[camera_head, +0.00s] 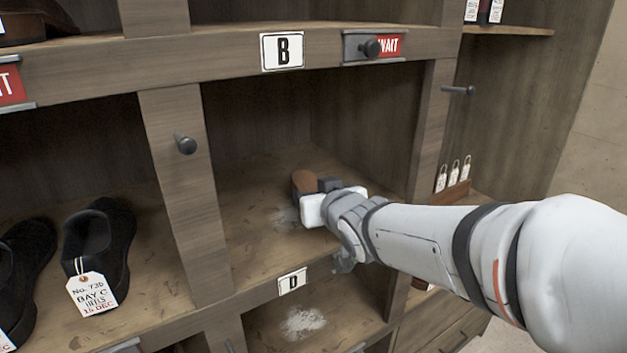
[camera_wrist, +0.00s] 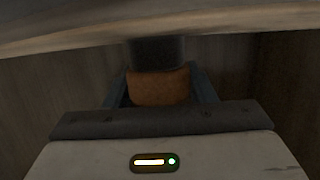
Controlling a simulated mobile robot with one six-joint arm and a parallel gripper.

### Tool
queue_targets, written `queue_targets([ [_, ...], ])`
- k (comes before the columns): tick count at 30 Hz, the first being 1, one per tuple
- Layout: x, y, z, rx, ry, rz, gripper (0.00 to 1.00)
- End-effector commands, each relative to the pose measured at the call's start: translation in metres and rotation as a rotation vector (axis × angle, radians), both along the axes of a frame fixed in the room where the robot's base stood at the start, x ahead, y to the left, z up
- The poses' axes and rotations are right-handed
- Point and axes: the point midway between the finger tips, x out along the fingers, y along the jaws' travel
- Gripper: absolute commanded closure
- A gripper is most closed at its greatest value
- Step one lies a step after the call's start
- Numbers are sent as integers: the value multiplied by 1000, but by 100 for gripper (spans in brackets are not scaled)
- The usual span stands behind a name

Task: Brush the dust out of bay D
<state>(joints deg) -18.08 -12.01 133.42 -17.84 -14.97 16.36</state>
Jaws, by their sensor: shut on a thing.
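Bay D is the open middle compartment with the D label (camera_head: 292,281) on its front edge. A pale grey dust patch (camera_head: 287,218) lies on its wooden floor, partly hidden by my gripper (camera_head: 317,190). My gripper reaches into the bay from the right, shut on a brown brush (camera_head: 303,181). In the wrist view the brush (camera_wrist: 160,88) shows as a brown block between the fingers, with a dark part beyond it. I cannot tell whether the bristles touch the floor.
Dark shoes (camera_head: 98,240) stand in the left bay, one tagged BAY C. Another whitish dust patch (camera_head: 302,322) lies in the compartment below. Pegs stick out from the left post (camera_head: 186,145) and the right post (camera_head: 458,90). The B label (camera_head: 283,51) is on the rail above.

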Motion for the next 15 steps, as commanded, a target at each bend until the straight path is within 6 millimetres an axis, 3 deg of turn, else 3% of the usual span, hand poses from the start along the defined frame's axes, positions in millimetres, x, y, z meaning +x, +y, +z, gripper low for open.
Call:
queue_targets([
  [15, 13, -22, -3, 0, 6, 1, 100],
])
